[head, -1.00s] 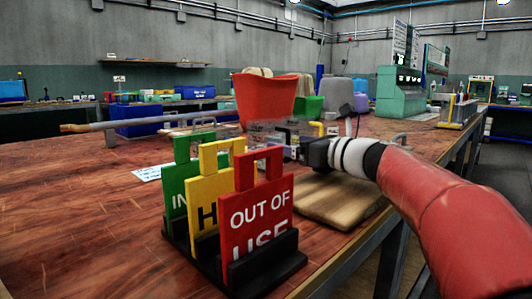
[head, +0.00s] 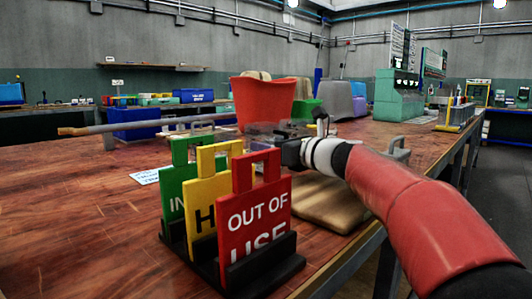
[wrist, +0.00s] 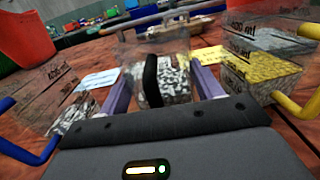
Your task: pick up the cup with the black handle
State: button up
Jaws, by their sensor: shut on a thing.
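The cup with the black handle (wrist: 151,82) is a clear beaker with grey-and-white granules in it, in the middle of the wrist view. My gripper (wrist: 161,88) has one purple-grey finger on each side of it and is shut on it; the black handle faces the wrist camera. The exact finger contact is hard to see. In the head view my gripper (head: 288,152) is partly hidden behind the red sign, and the clear cups (head: 262,132) beyond it are too faint to tell apart.
A clear cup with a blue handle (wrist: 38,150) stands on the left, one with a yellow handle (wrist: 298,112) and yellow granules on the right, both close. A sign rack (head: 262,272), a red bin (head: 265,101) and a tan board (head: 325,208) are on the bench.

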jog(key=shift+c, duration=1.3)
jog(key=shift+r, duration=0.2)
notch_tip(320, 180, up, 20)
jog(key=p, duration=0.9)
jog(key=shift+f+p, duration=0.2)
jog(key=shift+p, duration=0.1)
jog(key=shift+s, duration=0.1)
